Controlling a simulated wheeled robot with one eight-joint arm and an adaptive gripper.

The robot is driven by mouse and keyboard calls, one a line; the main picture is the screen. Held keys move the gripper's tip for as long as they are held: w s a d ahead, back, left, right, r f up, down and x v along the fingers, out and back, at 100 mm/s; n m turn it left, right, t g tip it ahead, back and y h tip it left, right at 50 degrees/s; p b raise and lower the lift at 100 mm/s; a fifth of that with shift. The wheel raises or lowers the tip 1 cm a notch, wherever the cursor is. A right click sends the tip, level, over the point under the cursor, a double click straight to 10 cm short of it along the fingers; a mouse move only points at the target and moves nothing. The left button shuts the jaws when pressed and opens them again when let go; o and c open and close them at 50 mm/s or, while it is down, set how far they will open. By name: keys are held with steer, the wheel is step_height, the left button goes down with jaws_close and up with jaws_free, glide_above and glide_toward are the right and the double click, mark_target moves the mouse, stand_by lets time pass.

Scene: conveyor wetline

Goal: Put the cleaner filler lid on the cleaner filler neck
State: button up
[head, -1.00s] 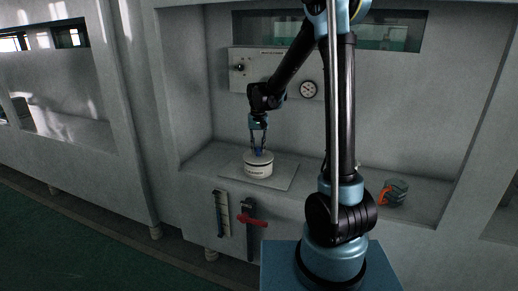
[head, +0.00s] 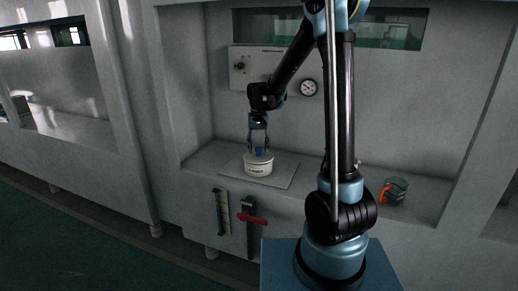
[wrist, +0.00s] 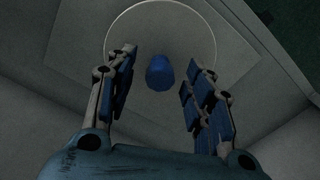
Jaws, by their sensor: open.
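The cleaner filler neck (head: 258,170) is a short, wide white cylinder with dark lettering, standing on a thin plate in the alcove. The pale round cleaner filler lid (head: 249,157) lies on top of it, looking level, with no clear gap seen between them. The lid's blue knob (wrist: 159,73) stands up at its middle. My gripper (head: 258,151) is over the lid with its fingers spread. In the wrist view the open fingers (wrist: 160,85) stand on either side of the knob, apart from it. The lid's disc hides the neck there.
A panel with a gauge (head: 308,88) is on the wall behind. A dark green container with an orange part (head: 396,191) stands at the right of the shelf. A red-handled lever (head: 252,219) is on the front face below. The shelf between is mostly clear.

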step_height(320, 180, up, 12)
stand_by(0.6)
steer(key=shift+f, duration=0.1)
steer(key=s+d+t, duration=0.1)
steer(key=s+d, duration=1.4)
steer(key=s, duration=0.2)
steer(key=s+d+f, duration=0.3)
steer(key=s+f, duration=0.2)
steer(key=s, duration=0.2)
steer(key=s+d+f+t, duration=0.1)
steer(key=s+d+f, duration=0.2)
steer(key=s+f, duration=0.3)
steer(key=shift+s+d, duration=0.4)
steer(key=shift+s, duration=0.45)
